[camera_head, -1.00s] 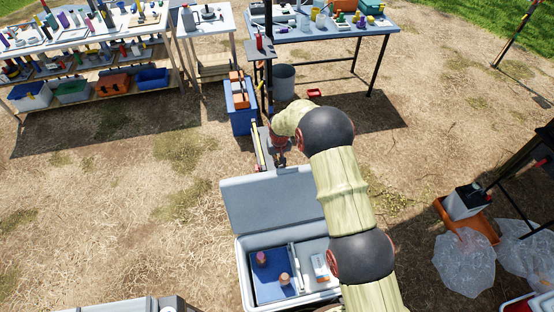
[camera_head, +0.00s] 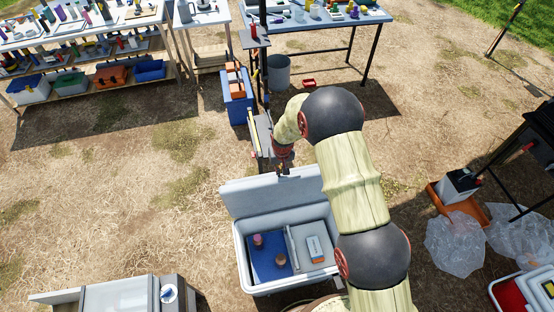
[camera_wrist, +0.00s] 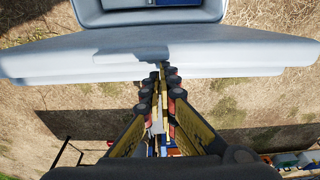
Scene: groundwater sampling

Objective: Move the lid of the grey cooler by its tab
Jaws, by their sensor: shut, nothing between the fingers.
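The grey cooler (camera_head: 243,262) stands open on the ground in the lower middle of the head view. Its lid (camera_head: 250,198) stands raised along the far side. In the wrist view the lid (camera_wrist: 235,58) is a wide pale slab across the picture, with the cooler body (camera_wrist: 90,14) beyond it. My gripper (camera_head: 284,171) is at the lid's upper edge, on the far side. In the wrist view my gripper (camera_wrist: 161,72) is shut and empty, its tips at the middle of the lid's edge. A grey patch there may be the tab or shadow; contact is unclear.
Inside the cooler are a blue panel (camera_head: 268,266), two small round-topped items and a white box (camera_head: 315,248). A blue bin (camera_head: 238,104) stands behind my gripper. Clear plastic bags (camera_head: 455,243) lie at right. Dry ground at left is clear.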

